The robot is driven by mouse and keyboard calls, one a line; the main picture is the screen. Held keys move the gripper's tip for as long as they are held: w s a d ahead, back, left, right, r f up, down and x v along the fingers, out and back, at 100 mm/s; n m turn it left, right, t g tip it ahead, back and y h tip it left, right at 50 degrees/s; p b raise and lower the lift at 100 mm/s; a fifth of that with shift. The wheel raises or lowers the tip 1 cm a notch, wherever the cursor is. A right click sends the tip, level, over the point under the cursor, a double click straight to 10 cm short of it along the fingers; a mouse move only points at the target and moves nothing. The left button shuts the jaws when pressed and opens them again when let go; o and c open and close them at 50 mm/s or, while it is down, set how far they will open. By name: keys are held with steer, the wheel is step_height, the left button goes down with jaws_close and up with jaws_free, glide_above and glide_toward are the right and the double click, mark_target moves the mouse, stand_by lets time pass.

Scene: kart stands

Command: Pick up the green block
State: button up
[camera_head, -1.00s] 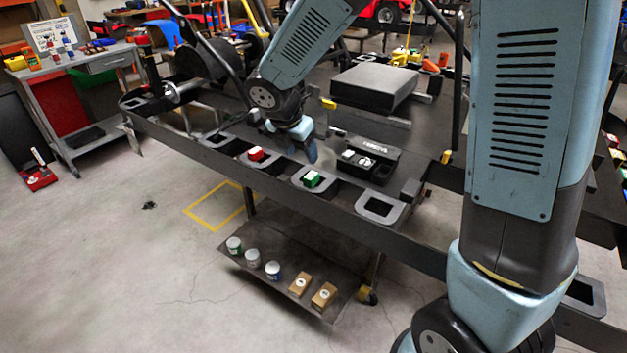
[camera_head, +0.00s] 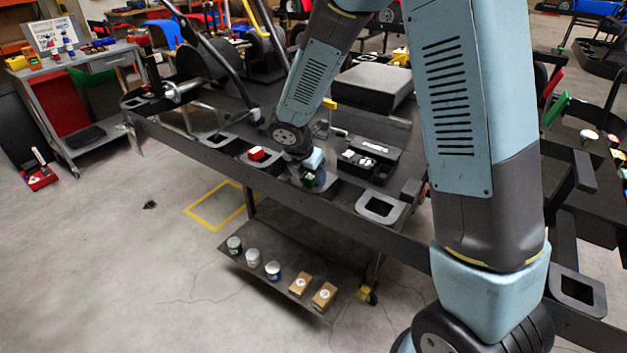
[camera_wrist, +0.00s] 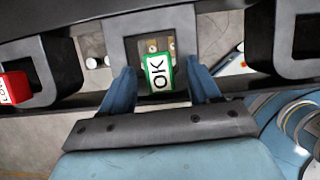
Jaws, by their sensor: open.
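My gripper is open, with a gap visible on both sides of the block. In the head view, my gripper (camera_head: 313,165) is low over the same holder on the kart stand's front rail. The green block (camera_head: 308,180) is mostly hidden there behind my gripper.
A red block (camera_head: 256,153) sits in the holder to the left, and also shows at the wrist view's left edge (camera_wrist: 14,88). An empty holder (camera_head: 381,208) is to the right. A black case (camera_head: 383,152) lies behind. Jars and small boxes stand on the lower shelf (camera_head: 255,245).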

steer(key=shift+f, duration=0.1)
steer(key=c, duration=1)
steer(key=shift+c, duration=0.2)
